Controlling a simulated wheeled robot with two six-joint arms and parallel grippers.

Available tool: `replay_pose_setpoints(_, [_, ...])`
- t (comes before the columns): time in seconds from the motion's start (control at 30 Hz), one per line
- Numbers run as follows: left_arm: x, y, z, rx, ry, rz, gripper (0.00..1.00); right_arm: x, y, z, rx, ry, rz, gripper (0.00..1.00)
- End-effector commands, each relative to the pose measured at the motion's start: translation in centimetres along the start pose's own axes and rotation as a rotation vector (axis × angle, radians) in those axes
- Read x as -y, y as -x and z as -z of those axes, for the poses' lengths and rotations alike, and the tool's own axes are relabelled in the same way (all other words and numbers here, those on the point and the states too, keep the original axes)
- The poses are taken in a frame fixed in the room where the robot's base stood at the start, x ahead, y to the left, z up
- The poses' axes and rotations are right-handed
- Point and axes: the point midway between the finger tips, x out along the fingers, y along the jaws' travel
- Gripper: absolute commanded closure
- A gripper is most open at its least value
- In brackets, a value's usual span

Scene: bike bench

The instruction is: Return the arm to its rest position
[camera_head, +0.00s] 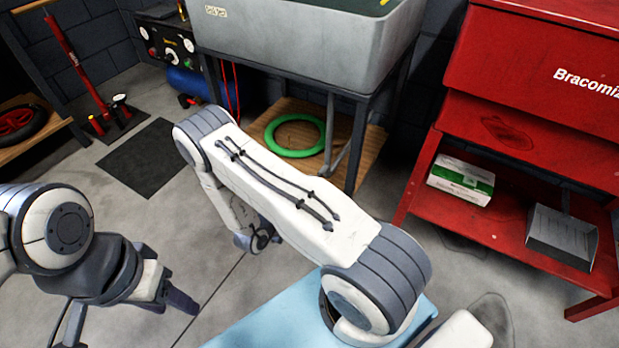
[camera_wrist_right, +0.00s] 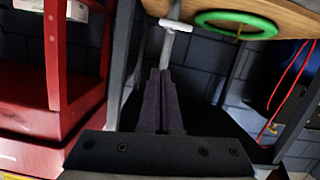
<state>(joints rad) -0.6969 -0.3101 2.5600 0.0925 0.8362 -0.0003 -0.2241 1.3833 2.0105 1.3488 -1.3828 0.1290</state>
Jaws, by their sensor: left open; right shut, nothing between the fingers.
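My right arm (camera_head: 275,185) reaches across the middle of the head view, its white upper link stretched out toward the washer bench. My right gripper (camera_wrist_right: 160,75) shows in the right wrist view with its two dark fingers together and nothing between them. In the head view it is mostly hidden behind my arm. My left gripper (camera_head: 180,297) is at the lower left of the head view, above the bare floor and touching nothing. It is open, though the gap between its fingers is hard to see from this angle.
A grey basin (camera_head: 300,42) stands on dark legs, with a green ring (camera_head: 295,152) on its wooden shelf (camera_head: 372,150). A light blue surface (camera_head: 262,325) lies below my arm.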

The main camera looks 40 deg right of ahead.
Motion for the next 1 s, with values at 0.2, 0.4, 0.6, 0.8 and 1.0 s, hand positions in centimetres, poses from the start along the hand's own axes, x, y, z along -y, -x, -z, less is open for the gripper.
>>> replay_pose_setpoints(0.2, [0.0,0.3,0.0,0.0,0.0,0.0,0.5,-0.1,0.9,0.0,0.0,0.0,0.0,1.0])
replay_pose_setpoints(0.4, [0.0,0.3,0.0,0.0,0.0,0.0,0.5,0.9,1.2,0.3,0.029,-0.012,0.025,1.0])
replay_pose_setpoints(0.6, [-0.1,0.8,0.0,0.0,0.0,0.0,0.5,8.5,6.2,2.3,0.284,-0.054,0.258,1.0])
replay_pose_setpoints(0.8, [-0.1,1.3,0.1,0.0,0.0,0.0,0.5,14.8,18.2,6.1,0.619,0.046,0.634,1.0])
replay_pose_setpoints(1.0, [-0.1,1.8,0.1,0.0,0.0,0.0,0.5,12.9,31.4,10.7,0.848,0.313,0.986,1.0])
